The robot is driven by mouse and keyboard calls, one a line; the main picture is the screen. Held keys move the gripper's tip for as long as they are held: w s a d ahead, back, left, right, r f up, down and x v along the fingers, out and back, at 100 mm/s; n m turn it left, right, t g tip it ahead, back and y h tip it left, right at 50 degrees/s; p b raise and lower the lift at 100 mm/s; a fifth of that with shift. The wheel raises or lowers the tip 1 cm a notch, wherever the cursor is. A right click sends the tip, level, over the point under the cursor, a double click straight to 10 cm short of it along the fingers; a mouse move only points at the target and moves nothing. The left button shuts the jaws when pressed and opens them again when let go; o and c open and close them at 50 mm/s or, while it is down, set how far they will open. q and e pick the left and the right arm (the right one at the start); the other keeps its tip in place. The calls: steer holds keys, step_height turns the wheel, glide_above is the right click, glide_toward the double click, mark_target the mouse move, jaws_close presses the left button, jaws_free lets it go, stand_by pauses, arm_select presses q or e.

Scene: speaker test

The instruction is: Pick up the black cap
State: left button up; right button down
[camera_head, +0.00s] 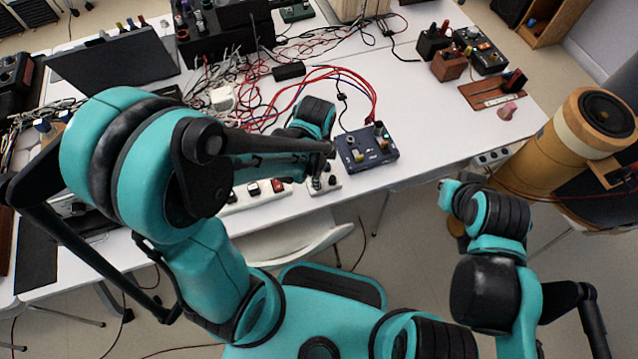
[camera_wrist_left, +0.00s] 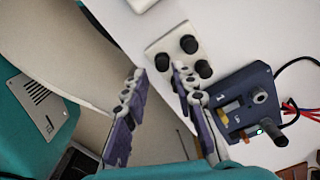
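Several black caps sit on a small white block (camera_wrist_left: 182,50) at the table edge. One black cap (camera_wrist_left: 189,44) is at the far side, another black cap (camera_wrist_left: 162,62) at the left and a third black cap (camera_wrist_left: 204,69) at the right. In the head view the block (camera_head: 327,186) is partly covered by my left arm. My left gripper (camera_wrist_left: 158,75) is open, its fingers apart, with the block just beyond the fingertips and nothing between them. I cannot tell which cap is meant. My right arm hangs off the table's front; its finger state is unclear.
A dark blue control box (camera_head: 368,147) with knobs and cables stands right of the white block, close to my left gripper's right finger. A white power strip (camera_head: 255,196) lies to the left. Tangled cables cover the middle. A tan cylinder (camera_head: 560,150) stands at the right.

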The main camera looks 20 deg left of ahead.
arm_select(q)
steer(key=f+b, duration=0.1)
steer(key=f, duration=0.1)
steer(key=f+b, duration=0.1)
steer(key=f, duration=0.2)
steer(key=shift+w+d+b, duration=0.1)
steer(key=shift+w+b, duration=0.1)
steer(key=shift+b, duration=0.2)
steer(key=shift+r, duration=0.1)
steer(key=shift+c, duration=0.3)
steer(key=c, duration=0.5)
steer(key=shift+o, duration=0.2)
steer(key=shift+r, duration=0.15)
steer(key=shift+r+p, duration=0.25)
steer(key=shift+p, duration=0.1)
step_height(320, 180, up, 4)
steer(key=shift+r+p, duration=0.1)
steer(key=shift+p, duration=1.15)
steer(key=d+r+p, duration=0.3)
steer(key=d+r, duration=0.3)
steer(key=d, duration=0.5)
steer(key=shift+s+d, duration=0.3)
